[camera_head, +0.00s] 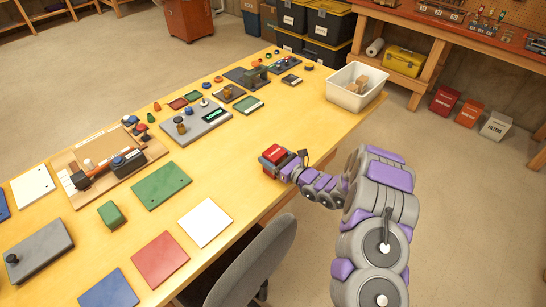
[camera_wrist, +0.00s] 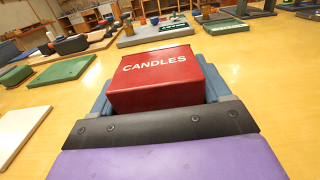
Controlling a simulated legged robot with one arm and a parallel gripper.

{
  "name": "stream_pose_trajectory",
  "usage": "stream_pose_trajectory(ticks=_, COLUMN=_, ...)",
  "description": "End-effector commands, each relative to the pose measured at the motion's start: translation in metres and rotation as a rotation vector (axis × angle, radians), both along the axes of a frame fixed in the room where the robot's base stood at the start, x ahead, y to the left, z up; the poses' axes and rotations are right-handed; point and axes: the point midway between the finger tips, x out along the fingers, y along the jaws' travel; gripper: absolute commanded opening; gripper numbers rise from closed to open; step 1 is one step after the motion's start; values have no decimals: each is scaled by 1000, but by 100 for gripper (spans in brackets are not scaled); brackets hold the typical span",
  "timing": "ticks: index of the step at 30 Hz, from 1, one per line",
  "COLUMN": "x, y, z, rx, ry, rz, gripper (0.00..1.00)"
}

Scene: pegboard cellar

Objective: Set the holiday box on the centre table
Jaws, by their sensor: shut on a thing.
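A red box (camera_head: 274,154) is held in my gripper (camera_head: 283,161) over the near right edge of the long yellow table (camera_head: 290,118). In the wrist view the red box (camera_wrist: 158,78) reads "CANDLES" in white letters and sits between the blue-grey fingers of my gripper (camera_wrist: 157,95). The box looks level and close to the tabletop. I cannot tell whether its underside touches the table. No label with the word holiday is readable.
A white bin (camera_head: 352,88) with brown blocks stands at the table's far right end. Boards, coloured plates and small parts cover the left side. A grey chair (camera_head: 250,262) stands at the near edge. Several labelled boxes (camera_head: 468,112) are on the floor at right. The tabletop around my gripper is clear.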

Motion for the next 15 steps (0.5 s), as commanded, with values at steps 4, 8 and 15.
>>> stream_pose_trajectory(ticks=4, x=0, y=0, z=-3, rx=1, ry=1, rz=1, gripper=79)
stream_pose_trajectory(ticks=8, x=0, y=0, z=-2, rx=1, ry=1, rz=1, gripper=91)
stream_pose_trajectory(ticks=15, x=0, y=0, z=-2, rx=0, ry=1, rz=0, gripper=100)
